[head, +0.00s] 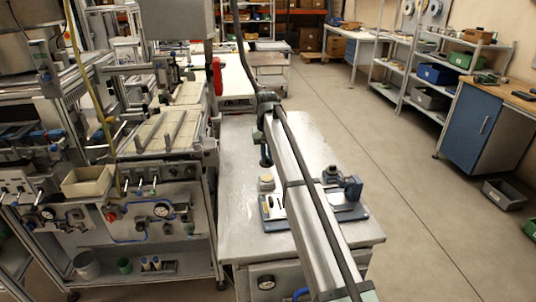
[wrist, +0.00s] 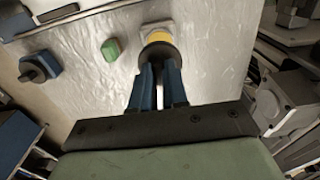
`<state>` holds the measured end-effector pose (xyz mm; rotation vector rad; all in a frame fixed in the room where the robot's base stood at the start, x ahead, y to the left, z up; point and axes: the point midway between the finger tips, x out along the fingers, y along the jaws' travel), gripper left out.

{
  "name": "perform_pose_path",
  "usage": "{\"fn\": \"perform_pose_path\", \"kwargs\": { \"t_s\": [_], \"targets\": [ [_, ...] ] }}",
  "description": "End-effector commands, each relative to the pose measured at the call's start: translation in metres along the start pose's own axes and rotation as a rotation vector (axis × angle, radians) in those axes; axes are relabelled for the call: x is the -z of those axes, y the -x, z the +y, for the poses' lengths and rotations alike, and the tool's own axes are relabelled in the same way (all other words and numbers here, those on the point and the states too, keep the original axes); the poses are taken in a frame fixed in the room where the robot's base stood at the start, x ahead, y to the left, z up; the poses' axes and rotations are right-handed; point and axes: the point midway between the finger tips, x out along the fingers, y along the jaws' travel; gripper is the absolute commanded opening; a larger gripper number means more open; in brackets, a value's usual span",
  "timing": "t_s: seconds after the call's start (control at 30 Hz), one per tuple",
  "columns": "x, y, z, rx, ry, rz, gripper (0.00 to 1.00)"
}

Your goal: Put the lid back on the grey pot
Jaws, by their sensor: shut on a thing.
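My gripper (wrist: 159,66) points away in the wrist view, its two blue fingers close together. They are shut on a dark round piece (wrist: 159,51) that seems to be the lid; the fingers partly hide it. A yellow band and a pale top show just beyond it, and I cannot tell whether they touch it. In the head view my gripper (head: 266,161) is above the metal table, left of my arm. A small round beige-grey pot-like thing (head: 266,183) stands close to it, nearer the camera. I cannot tell clearly which is the pot.
The metal table (head: 240,212) has bare room at left. A blue-grey plate (head: 355,214) with a dark blue fixture (head: 350,185) lies partly behind my arm. A green block (wrist: 110,50) and a dark blue knobbed thing (wrist: 38,67) lie left of my gripper. A workstation (head: 150,210) borders the table.

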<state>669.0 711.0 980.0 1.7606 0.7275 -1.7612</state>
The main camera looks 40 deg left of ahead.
Motion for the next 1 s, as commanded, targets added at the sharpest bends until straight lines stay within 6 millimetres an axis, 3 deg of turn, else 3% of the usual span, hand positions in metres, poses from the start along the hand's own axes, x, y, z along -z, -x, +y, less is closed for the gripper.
{"fn": "perform_pose_path", "kwargs": {
  "t_s": [1.0],
  "targets": [
    [0.0,-0.061,0.0,0.0,0.001,0.001,0.0]
  ]
}}
